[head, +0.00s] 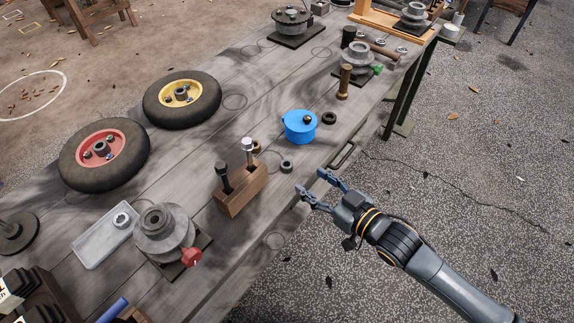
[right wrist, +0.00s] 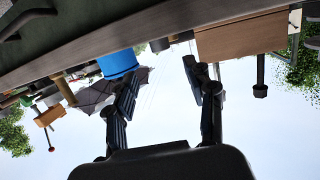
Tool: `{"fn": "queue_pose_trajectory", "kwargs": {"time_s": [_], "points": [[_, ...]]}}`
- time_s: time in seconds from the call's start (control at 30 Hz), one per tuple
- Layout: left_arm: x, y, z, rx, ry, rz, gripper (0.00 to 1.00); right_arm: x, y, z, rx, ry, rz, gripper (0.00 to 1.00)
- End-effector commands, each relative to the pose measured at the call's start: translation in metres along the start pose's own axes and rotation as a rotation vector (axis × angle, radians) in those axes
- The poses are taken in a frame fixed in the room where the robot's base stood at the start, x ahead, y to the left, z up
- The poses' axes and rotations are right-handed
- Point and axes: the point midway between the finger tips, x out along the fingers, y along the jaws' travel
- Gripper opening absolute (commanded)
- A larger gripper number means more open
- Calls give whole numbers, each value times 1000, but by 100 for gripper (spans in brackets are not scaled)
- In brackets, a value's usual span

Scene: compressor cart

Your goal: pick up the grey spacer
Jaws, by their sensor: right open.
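The grey spacer (head: 287,166) looks like a small dark-grey ring lying flat on the grey plank bench (head: 205,150), near its front edge. It is right of the wooden block and below the blue pot in the head view. My right gripper (head: 309,181) is open and empty at the bench's front edge, just below and right of the spacer in the picture, apart from it. In the right wrist view its two fingers (right wrist: 160,80) stand apart with nothing between them. My left gripper is not in view.
Two wheels lie farther back. The floor at right is open.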

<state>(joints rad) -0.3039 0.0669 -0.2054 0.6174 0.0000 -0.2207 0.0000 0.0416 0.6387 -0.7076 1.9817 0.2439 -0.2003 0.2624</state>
Motion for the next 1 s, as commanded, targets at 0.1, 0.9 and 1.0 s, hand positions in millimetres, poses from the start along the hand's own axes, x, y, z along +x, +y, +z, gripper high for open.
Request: {"fn": "queue_pose_trajectory", "kwargs": {"time_s": [0.1,0.9,1.0], "points": [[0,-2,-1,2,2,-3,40,18,0,0,1,2,1,54],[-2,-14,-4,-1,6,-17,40,77,-1,0,-1,-1,0,54],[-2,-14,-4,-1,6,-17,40,77,-1,0,-1,-1,0,34]]}}
